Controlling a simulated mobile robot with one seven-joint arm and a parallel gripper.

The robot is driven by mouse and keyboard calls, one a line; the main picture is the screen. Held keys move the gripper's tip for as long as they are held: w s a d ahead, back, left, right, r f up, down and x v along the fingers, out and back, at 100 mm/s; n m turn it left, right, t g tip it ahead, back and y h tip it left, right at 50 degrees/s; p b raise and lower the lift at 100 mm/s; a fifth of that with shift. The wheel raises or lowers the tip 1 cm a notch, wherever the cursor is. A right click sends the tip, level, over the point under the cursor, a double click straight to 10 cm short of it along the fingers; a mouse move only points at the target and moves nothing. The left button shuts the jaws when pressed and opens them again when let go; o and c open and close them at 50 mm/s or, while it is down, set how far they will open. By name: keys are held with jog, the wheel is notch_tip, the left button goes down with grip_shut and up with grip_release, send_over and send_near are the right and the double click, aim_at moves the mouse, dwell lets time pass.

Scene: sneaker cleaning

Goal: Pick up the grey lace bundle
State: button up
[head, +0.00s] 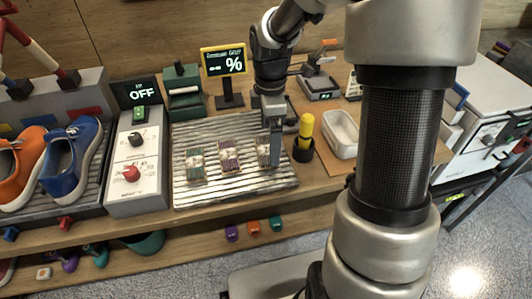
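Three small lace bundles lie in a row on a grey ribbed rack (215,192). The left one is green (196,166) and the middle one is purple (229,157). The right one looks grey (263,155) and is partly hidden by my gripper (275,157). My gripper points down, with its fingers at the right side of the grey bundle. One finger shows edge-on, so I cannot tell how far the fingers are apart or whether they touch the bundle.
A yellow-topped tool stands in a black cup (303,152) just right of the rack. A white tray (341,135) is farther right. A grey control box (135,165) and orange and blue sneakers (70,160) are at left. A display (225,62) stands behind the rack.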

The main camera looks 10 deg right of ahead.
aim_at(268, 149)
jog(key=f, duration=0.3)
jog(key=shift+w+a+f+b, duration=0.15)
jog(key=shift+a+f+b, duration=0.05)
jog(key=shift+f+b, duration=0.2)
jog(key=c, duration=0.7)
